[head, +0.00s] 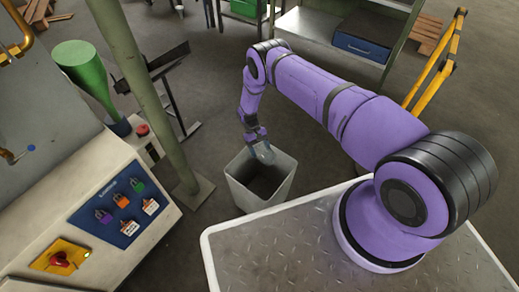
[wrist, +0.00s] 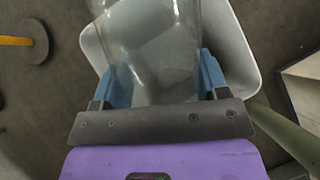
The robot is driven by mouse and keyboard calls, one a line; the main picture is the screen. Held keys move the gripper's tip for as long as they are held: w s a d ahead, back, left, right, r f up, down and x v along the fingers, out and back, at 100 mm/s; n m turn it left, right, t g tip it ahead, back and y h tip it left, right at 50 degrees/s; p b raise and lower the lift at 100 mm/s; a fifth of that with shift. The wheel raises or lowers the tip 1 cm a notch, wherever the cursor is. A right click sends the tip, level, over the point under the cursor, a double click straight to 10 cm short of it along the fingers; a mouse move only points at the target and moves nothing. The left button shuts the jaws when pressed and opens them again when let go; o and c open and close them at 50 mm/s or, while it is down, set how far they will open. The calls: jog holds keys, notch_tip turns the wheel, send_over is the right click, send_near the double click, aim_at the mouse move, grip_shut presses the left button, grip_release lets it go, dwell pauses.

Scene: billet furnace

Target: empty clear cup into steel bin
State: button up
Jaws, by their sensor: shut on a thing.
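The clear cup (wrist: 155,45) is transparent and fills the upper middle of the wrist view, between the two blue fingers of my gripper (wrist: 158,80). My gripper is shut on it. In the head view the clear cup (head: 264,153) is small and appears tilted at the end of my purple arm, with my gripper (head: 256,138) just above it. The steel bin (head: 280,185) is a light grey open container below it. The cup is over the bin's back rim area. The bin also shows behind the cup in the wrist view (wrist: 238,60). Whether the cup holds anything cannot be told.
A control cabinet with a blue panel (head: 118,208) stands at the left. A green post (head: 140,80) rises between it and the bin. A yellow rail (head: 437,60) and a grey workbench (head: 325,32) are behind. Floor around the bin is mostly clear.

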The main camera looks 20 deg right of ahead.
jog(key=t, duration=0.1)
jog(key=s+r+t, duration=0.1)
jog(key=t, duration=0.1)
jog(key=shift+s+d+t+y, duration=0.1)
jog(key=shift+d+t+y, duration=0.05)
jog(key=shift+t+y, duration=0.15)
jog(key=t, duration=0.2)
jog(key=s+t, duration=0.1)
jog(key=t, duration=0.1)
jog(key=shift+d+r+y, duration=0.1)
jog(key=shift+r+y, duration=0.3)
jog(key=t, duration=0.2)
jog(key=s+f+t, duration=0.1)
jog(key=t, duration=0.1)
jog(key=t+y, duration=0.1)
jog(key=t, duration=0.1)
jog(key=shift+s+d+f, duration=0.15)
jog(key=shift+s+d, duration=0.05)
jog(key=shift+s, duration=0.2)
jog(key=t, duration=0.2)
jog(key=f+t+y, duration=0.1)
jog(key=t, duration=0.1)
jog(key=shift+s, duration=0.3)
jog(key=shift+f+t+y, duration=0.15)
jog(key=shift+f+t, duration=0.05)
jog(key=shift+t, duration=0.6)
jog(key=shift+f+t+y, duration=0.15)
jog(key=shift+f+t, duration=0.05)
jog(key=shift+t, duration=0.6)
